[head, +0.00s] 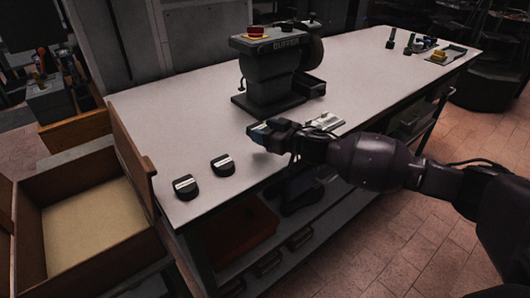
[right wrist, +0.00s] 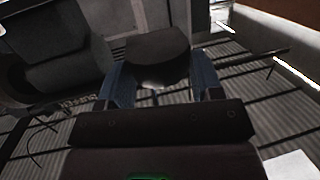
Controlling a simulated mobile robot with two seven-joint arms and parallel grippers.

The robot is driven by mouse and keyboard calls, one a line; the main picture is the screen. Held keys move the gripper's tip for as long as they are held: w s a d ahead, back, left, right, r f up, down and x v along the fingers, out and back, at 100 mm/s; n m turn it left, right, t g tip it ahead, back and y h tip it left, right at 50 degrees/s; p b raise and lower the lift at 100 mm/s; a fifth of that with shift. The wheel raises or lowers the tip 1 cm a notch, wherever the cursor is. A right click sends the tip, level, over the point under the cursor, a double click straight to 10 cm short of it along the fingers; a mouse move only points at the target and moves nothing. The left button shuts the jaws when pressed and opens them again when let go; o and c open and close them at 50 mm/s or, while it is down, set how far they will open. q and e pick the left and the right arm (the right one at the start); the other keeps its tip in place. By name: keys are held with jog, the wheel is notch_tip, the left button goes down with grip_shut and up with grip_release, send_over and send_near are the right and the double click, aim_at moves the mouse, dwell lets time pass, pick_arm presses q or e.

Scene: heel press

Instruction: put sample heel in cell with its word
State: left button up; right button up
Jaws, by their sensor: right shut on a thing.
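My right gripper (head: 257,131) is over the near side of the table, in front of the grey machine. In the right wrist view, its two blue fingers (right wrist: 160,88) are shut on a dark, rounded heel (right wrist: 157,58). No word can be read on this heel. Two more dark heels, one nearer (head: 186,187) and one farther (head: 222,165), lie on the table to the left, each with a pale label too small to read. I cannot make out cells with words. My left gripper is not in view.
A grey machine marked "BUFFER" (head: 270,72) stands on the white table (head: 185,110). A metal plate (head: 326,121) lies beyond my right gripper. An open wooden box (head: 135,160) with a bare floor is at the left. Small items and a tray (head: 447,54) sit at the far right end.

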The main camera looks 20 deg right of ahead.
aim_at(265, 158)
jog(key=shift+f+b, duration=0.35)
jog(key=shift+f, duration=3.05)
jog(key=shift+f, duration=0.1)
jog(key=o, duration=1)
jog(key=shift+c, duration=0.2)
